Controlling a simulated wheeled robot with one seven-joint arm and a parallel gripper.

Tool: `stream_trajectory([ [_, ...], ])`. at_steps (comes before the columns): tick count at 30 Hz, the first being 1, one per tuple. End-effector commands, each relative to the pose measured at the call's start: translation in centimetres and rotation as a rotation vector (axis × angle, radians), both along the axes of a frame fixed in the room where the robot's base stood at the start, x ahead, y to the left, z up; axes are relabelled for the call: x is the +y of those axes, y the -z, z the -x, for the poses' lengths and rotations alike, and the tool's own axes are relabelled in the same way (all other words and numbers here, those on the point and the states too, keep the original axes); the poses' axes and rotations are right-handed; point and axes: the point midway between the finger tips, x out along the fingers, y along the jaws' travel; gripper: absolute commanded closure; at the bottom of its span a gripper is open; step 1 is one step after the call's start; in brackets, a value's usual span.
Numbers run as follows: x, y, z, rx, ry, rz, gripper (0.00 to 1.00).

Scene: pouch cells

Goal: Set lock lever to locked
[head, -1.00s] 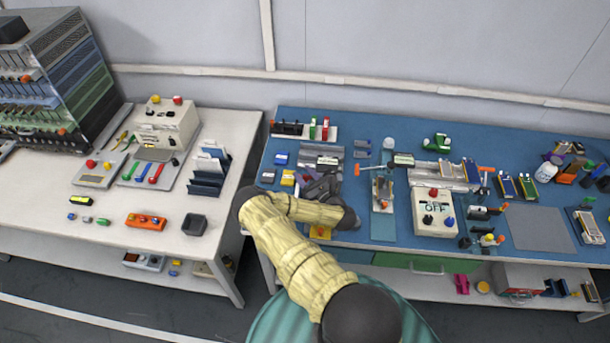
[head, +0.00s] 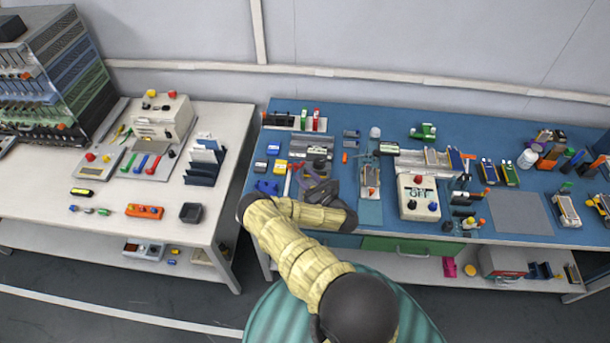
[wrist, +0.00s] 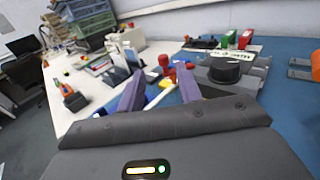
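No lever is clearly marked as the lock lever. An upright red-topped lever (head: 287,181) stands on the blue bench, just left of my gripper (head: 316,188). In the wrist view a red knob (wrist: 163,61) shows beyond and between the fingertips. I cannot tell if it tops that lever. My gripper's two purple-grey fingers (wrist: 160,90) are apart, with nothing visible held between them. A grey device with a black round knob (wrist: 225,69) lies just beyond the right finger.
Blue parts (head: 267,186) and a yellow box (head: 280,165) lie left of my gripper. A white table (head: 105,220) is across a gap at left.

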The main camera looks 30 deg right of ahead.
Motion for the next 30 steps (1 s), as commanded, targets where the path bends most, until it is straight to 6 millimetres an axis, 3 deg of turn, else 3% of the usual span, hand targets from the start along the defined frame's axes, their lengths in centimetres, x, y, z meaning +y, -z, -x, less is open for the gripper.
stream_trajectory([
  [8,-0.2,0.0,-0.3,-0.016,0.014,0.012,0.65],
  [14,1.2,-1.6,-4.0,-0.183,0.134,0.127,0.65],
  [18,2.7,-4.0,-6.7,-0.344,0.32,0.228,0.65],
  [21,3.8,-5.5,-7.7,-0.428,0.475,0.271,0.65],
  [25,5.4,-6.7,-7.8,-0.483,0.686,0.288,0.65],
  [30,7.9,-6.5,-6.7,-0.457,0.955,0.25,0.65],
])
